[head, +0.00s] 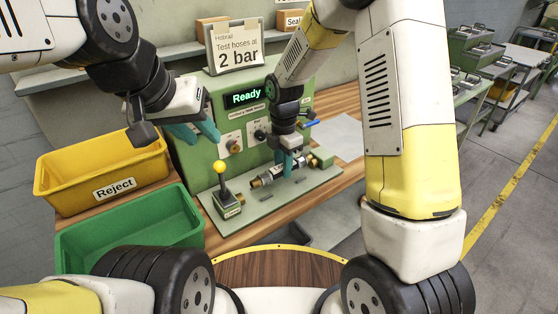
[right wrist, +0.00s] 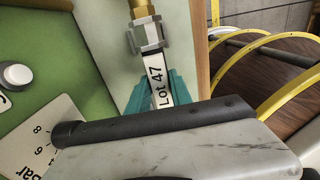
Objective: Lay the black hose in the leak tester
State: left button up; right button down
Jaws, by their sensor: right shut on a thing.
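The green leak tester (head: 222,151) stands on the wooden bench, its display lit "Ready". On its base, a short hose piece (head: 279,171) with a white label lies in line with the brass end fitting (head: 257,182). My right gripper (head: 287,160) is shut on this hose from above. In the right wrist view, the teal fingers (right wrist: 157,95) flank the label "Lot 47" (right wrist: 159,82), with a grey clamp and brass fitting (right wrist: 139,8) beyond. Whether the hose is fully seated cannot be told. My left gripper (head: 197,131) is open and empty, left of the tester's panel.
A yellow Reject bin (head: 75,192) and a green bin (head: 190,216) stand at the left. A yellow-knobbed lever (head: 220,169) rises at the base's front left; a blue-handled valve (head: 311,123) is behind my right gripper. A "2 bar" sign (head: 235,60) stands on top.

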aim_at(279, 176)
jog(key=shift+a+f, duration=0.15)
jog(key=shift+a, duration=0.45)
jog(key=shift+f, duration=1.7)
jog(key=c, duration=1.1)
grip_release()
jog(key=shift+f, duration=0.15)
jog(key=shift+c, duration=0.2)
